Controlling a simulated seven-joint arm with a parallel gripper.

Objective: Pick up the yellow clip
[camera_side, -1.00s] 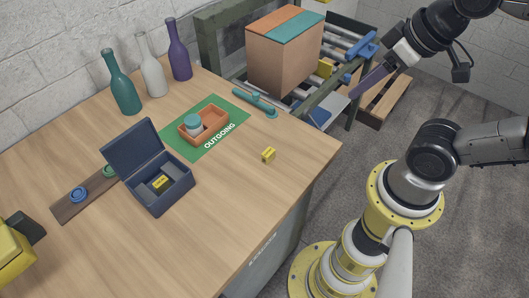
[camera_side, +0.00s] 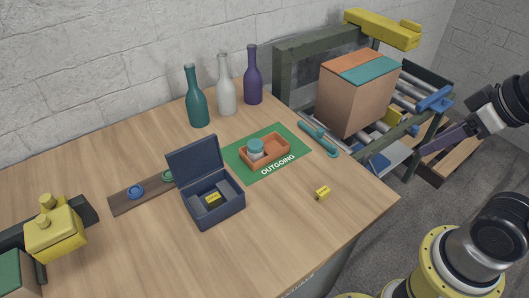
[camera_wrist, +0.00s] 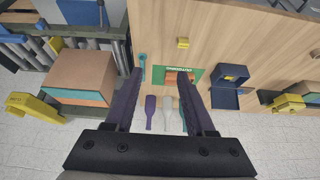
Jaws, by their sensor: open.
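The small yellow clip (camera_side: 322,193) lies alone on the wooden table near its right front edge. It also shows in the wrist view (camera_wrist: 183,43), beyond my fingertips. My gripper (camera_wrist: 160,74) is open, with its two dark purple fingers apart and nothing between them. In the side view my gripper (camera_side: 424,151) is at the right, beyond the table edge and apart from the clip. Another small yellow piece (camera_side: 212,198) sits inside the open dark blue box (camera_side: 218,216).
A green outgoing mat (camera_side: 239,167) bears an orange tray (camera_side: 283,157) with a teal-lidded jar. Three bottles (camera_side: 227,95) stand at the back. A cardboard box (camera_side: 350,105) is on the roller conveyor. A teal bar (camera_side: 318,138) lies by the table edge. Table around the clip is clear.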

